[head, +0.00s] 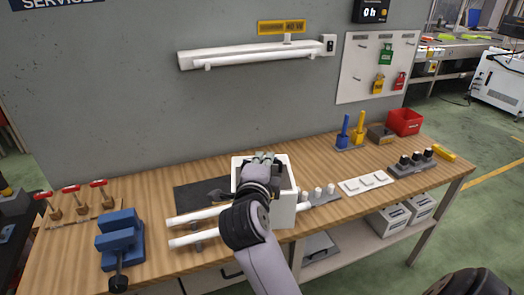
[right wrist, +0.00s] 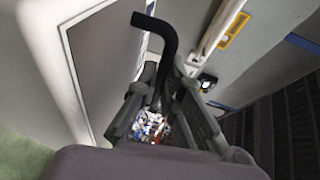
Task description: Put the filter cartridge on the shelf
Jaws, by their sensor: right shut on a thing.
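My right gripper (head: 264,158) is over the top of a white box (head: 284,207) on the bench, and my forearm hides part of that box. In the right wrist view the two fingers of my right gripper (right wrist: 172,88) close around a black bent handle (right wrist: 158,28). What the handle belongs to is hidden. I cannot pick out the filter cartridge for certain. A low shelf (head: 340,247) runs under the bench's right side. My left gripper is not in view.
On the wooden bench (head: 150,196), two white tubes (head: 195,216) lie left of the box. A blue vise (head: 120,240) and red-topped clamps (head: 72,195) stand farther left.

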